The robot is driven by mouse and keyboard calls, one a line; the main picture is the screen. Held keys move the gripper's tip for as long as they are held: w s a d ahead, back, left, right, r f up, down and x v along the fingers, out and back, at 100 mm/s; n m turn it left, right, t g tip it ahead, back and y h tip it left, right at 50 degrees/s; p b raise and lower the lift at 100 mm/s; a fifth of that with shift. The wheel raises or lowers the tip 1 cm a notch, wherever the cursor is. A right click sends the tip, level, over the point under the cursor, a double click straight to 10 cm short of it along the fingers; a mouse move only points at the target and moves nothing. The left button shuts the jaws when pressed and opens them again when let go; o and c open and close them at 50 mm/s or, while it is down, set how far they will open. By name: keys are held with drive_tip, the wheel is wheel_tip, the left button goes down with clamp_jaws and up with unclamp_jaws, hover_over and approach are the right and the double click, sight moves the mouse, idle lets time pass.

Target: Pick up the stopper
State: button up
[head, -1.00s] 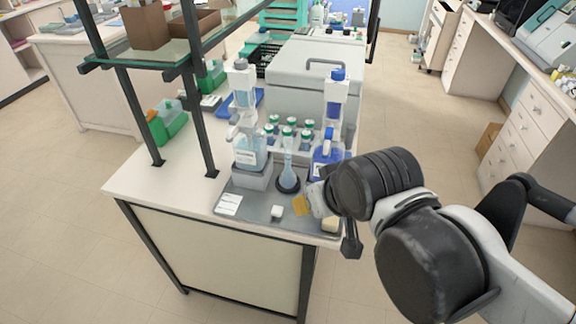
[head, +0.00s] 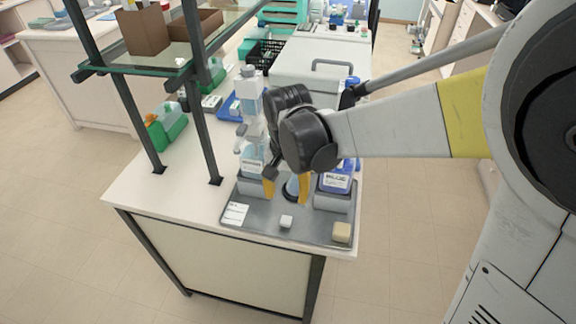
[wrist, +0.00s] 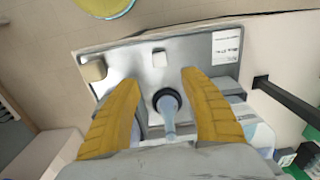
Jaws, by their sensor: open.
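The stopper is not clear to me; a small white block (head: 286,221) on the front of the grey tray (head: 262,228) may be it. It also shows in the wrist view (wrist: 159,58), ahead of my fingertips. My gripper (head: 286,188) points down over the tray with its yellow fingers open. In the wrist view my gripper (wrist: 160,80) has a narrow-necked flask (wrist: 170,127) in a black ring (wrist: 168,100) between its fingers, with nothing seen gripped. The head view mostly hides this flask behind my gripper.
A beige block (head: 342,232) lies at the tray's front right corner and a white label (head: 234,214) at its left. A bottle (head: 251,160) and a blue-labelled bottle (head: 337,180) stand on either side of my gripper. A dark shelf post (head: 203,110) rises on the left.

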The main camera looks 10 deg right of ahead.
sight(286, 220)
drive_tip(key=shift+w+a+f, duration=0.15)
drive_tip(key=shift+w+f, duration=0.05)
drive_tip(key=shift+f, duration=0.25)
wheel_tip(286, 220, down, 6)
drive_tip(key=shift+r+b, duration=0.25)
drive_tip(key=shift+b, duration=0.85)
drive_tip(key=f+b, duration=0.1)
drive_tip(key=f, duration=0.2)
drive_tip(key=f+b, duration=0.1)
drive_tip(key=f, duration=0.1)
drive_tip(key=shift+s+f+b, duration=0.15)
drive_tip(key=shift+s+b, duration=0.15)
drive_tip(key=c, duration=0.9)
